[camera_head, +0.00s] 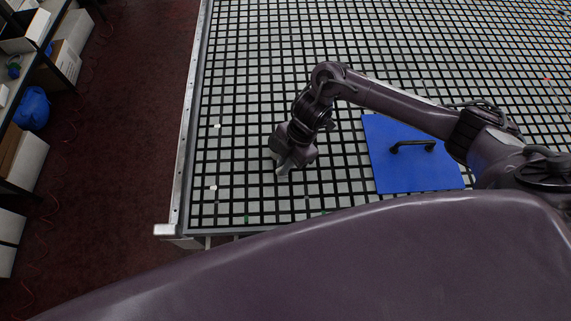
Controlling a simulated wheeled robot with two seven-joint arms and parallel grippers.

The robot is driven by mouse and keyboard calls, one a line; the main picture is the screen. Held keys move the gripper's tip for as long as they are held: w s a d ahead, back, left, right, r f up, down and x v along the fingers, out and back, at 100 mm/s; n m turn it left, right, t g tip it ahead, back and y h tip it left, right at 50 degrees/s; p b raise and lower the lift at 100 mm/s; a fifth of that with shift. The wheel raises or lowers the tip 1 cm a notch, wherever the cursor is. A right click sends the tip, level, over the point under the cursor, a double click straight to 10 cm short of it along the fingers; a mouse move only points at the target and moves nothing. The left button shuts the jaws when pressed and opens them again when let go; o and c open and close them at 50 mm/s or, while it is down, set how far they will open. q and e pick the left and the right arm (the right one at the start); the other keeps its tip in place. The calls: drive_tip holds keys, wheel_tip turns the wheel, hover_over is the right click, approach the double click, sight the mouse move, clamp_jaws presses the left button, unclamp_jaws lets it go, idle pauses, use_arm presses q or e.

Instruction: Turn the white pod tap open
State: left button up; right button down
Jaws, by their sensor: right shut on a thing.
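My right gripper (284,168) points down at the near left part of the grid table, close to its left edge. It is shut on the white pod tap, which the gripper and wrist hide almost wholly from this view. How far the tap is turned cannot be told. My left gripper is out of view.
The grid table (240,100) has a raised metal rim (187,120) on its left. A blue square panel with a black handle (385,178) lies on the table right of my right gripper. Shelves with boxes (30,155) stand at the far left.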

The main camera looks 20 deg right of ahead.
drive_tip(key=n+g+b, duration=0.1)
drive_tip(key=n, duration=0.2)
drive_tip(key=shift+w+a+h, duration=0.1)
drive_tip(key=shift+w+h, duration=0.05)
drive_tip(key=shift+h, duration=0.15)
drive_tip(key=n, duration=0.2)
drive_tip(key=shift+w+r+n+g+h, duration=0.1)
drive_tip(key=shift+n+g+h, duration=0.2)
drive_tip(key=shift+g, duration=0.1)
drive_tip(key=n+h, duration=0.1)
drive_tip(key=n, duration=0.2)
drive_tip(key=shift+a+g+p, duration=0.15)
drive_tip(key=shift+g+p, duration=0.15)
drive_tip(key=shift+g, duration=0.1)
drive_tip(key=shift+a+n+h, duration=0.1)
drive_tip(key=shift+n+h, duration=0.4)
drive_tip(key=shift+n, duration=0.9)
drive_tip(key=c, duration=1.5)
unclamp_jaws()
drive_tip(key=shift+g, duration=0.3)
drive_tip(key=shift+v, duration=3.8)
